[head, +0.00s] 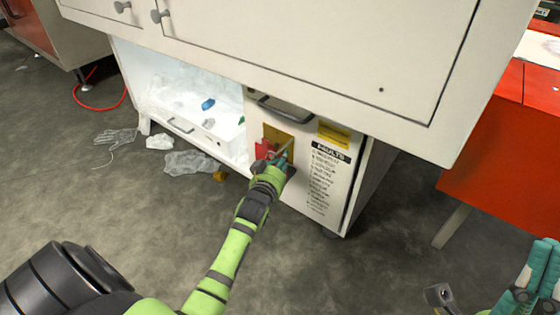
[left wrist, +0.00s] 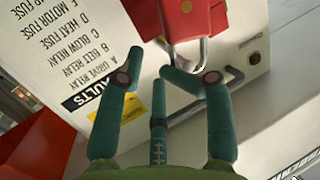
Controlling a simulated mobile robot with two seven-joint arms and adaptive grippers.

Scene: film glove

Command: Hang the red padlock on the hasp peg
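The red padlock (left wrist: 187,18) shows at the top of the left wrist view, its silver shackle (left wrist: 204,50) pointing toward my fingers. In the head view the padlock (head: 264,149) is in front of the yellow plate (head: 277,133) on the white cabinet door. My left gripper (head: 277,163) is right beside it there. In the left wrist view its teal fingers (left wrist: 165,75) stand apart near the shackle, with background between them. Contact with the shackle cannot be made out. The hasp peg is not clearly visible. My right gripper (head: 525,285) is partly in view at the lower right corner.
The white cabinet (head: 300,40) overhangs the door, which has a dark handle (head: 285,109) and a printed fault list (head: 322,180). Left of it, an open bay (head: 180,75) holds plastic film. Crumpled film (head: 190,162) lies on the floor. A red cabinet (head: 500,165) stands right.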

